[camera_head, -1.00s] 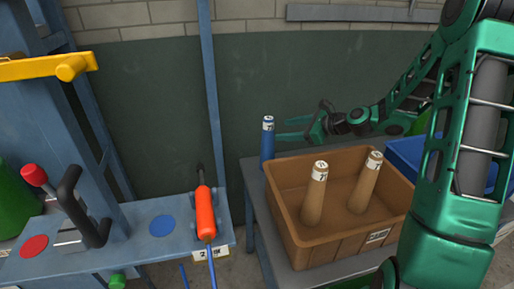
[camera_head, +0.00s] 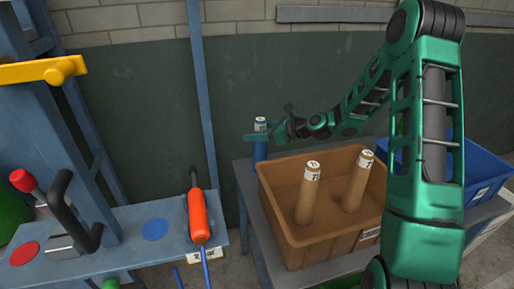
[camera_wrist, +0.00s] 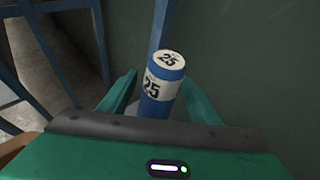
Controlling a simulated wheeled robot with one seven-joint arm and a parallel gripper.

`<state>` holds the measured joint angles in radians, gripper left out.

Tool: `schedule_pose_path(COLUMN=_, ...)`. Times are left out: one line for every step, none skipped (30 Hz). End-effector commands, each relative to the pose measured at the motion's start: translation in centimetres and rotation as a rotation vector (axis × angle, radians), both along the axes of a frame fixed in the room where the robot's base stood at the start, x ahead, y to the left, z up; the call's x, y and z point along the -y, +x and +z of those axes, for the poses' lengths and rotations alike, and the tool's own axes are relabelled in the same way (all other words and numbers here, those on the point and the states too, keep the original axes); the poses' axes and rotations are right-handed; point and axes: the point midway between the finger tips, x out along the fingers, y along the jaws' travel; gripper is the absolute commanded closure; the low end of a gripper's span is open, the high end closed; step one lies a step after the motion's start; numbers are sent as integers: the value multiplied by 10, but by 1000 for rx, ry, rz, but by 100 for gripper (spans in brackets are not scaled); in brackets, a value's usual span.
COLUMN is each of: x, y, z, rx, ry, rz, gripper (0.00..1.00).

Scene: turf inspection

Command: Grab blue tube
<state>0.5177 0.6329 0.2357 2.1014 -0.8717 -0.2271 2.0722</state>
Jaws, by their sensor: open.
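The blue tube (camera_head: 260,146) stands upright on the grey table's back left corner, just behind the brown crate. It has a white label and a white top marked 25, which show in the wrist view (camera_wrist: 160,88). My gripper (camera_head: 262,137) is open at the tube's upper part. In the wrist view its two green fingers (camera_wrist: 158,92) lie one on each side of the tube, with a visible gap on the left. I cannot tell whether either finger touches it.
The brown crate (camera_head: 335,243) holds two tan tubes (camera_head: 308,195) just in front of the blue tube. A blue bin (camera_head: 481,172) stands at the right. A blue bench (camera_head: 130,250) at the left holds an orange-handled tool (camera_head: 198,215), with a floor gap between bench and table.

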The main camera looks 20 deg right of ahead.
Motion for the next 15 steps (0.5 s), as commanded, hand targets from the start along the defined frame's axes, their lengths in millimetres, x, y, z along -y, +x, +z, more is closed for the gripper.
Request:
schedule_pose_path(x=-7, y=4, z=-4, rx=-2, ry=0, rz=3, gripper=43)
schedule_pose_path(x=-9, y=8, z=-5, rx=-1, ry=-1, rz=3, gripper=43)
schedule_pose_path(x=-13, y=11, z=-7, rx=0, ry=0, rz=3, gripper=43)
schedule_pose_path(x=-14, y=14, z=-8, rx=0, ry=0, rz=3, gripper=43)
schedule_pose_path(x=-16, y=15, z=-9, rx=0, ry=0, rz=2, gripper=43)
schedule_pose_path(x=-17, y=17, z=-10, rx=0, ry=0, rz=1, gripper=43)
schedule_pose_path(x=-17, y=17, z=-10, rx=1, ry=-1, rz=0, gripper=43)
schedule_pose_path(x=-17, y=18, z=-10, rx=1, ry=-1, rz=0, gripper=43)
schedule_pose_path(x=-17, y=18, z=-10, rx=1, ry=-1, rz=0, gripper=43)
schedule_pose_path(x=-17, y=18, z=-10, rx=-1, ry=-1, rz=0, gripper=43)
schedule_pose_path(x=-17, y=17, z=-10, rx=-1, ry=-1, rz=0, gripper=43)
schedule_pose_path(x=-17, y=17, z=-10, rx=-1, ry=-1, rz=0, gripper=43)
schedule_pose_path(x=-17, y=17, z=-10, rx=-1, ry=-1, rz=0, gripper=48)
schedule_pose_path(x=-17, y=17, z=-10, rx=-1, ry=-1, rz=0, gripper=55)
schedule_pose_path(x=-17, y=17, z=-10, rx=-1, ry=-1, rz=0, gripper=64)
